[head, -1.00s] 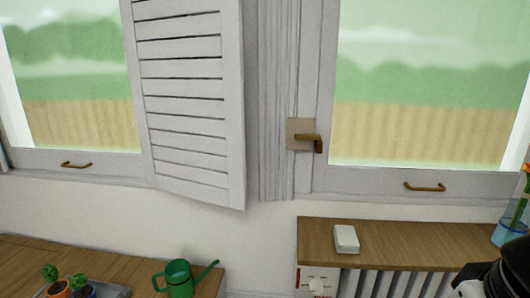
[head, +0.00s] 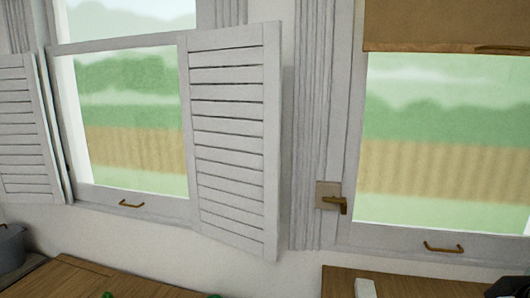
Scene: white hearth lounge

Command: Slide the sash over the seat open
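The left window's lower sash (head: 160,211) has a white frame and a brass pull handle (head: 131,204) on its bottom rail. The sash is down, with its bottom rail at the sill and its upper rail near the top of the head view. Below it is a wooden seat top (head: 75,282) at the lower left, partly cut off. Louvred shutters stand swung out on both sides, the right shutter (head: 236,140) and the left shutter (head: 25,130). My gripper's fingers are not in view; only a dark part shows at the bottom right corner.
A second window on the right has a brass side latch (head: 333,199), a bottom handle (head: 443,247) and a tan blind (head: 445,25). A wooden shelf (head: 400,285) with a white box (head: 365,288) is below it. A grey pot (head: 10,248) stands at the far left.

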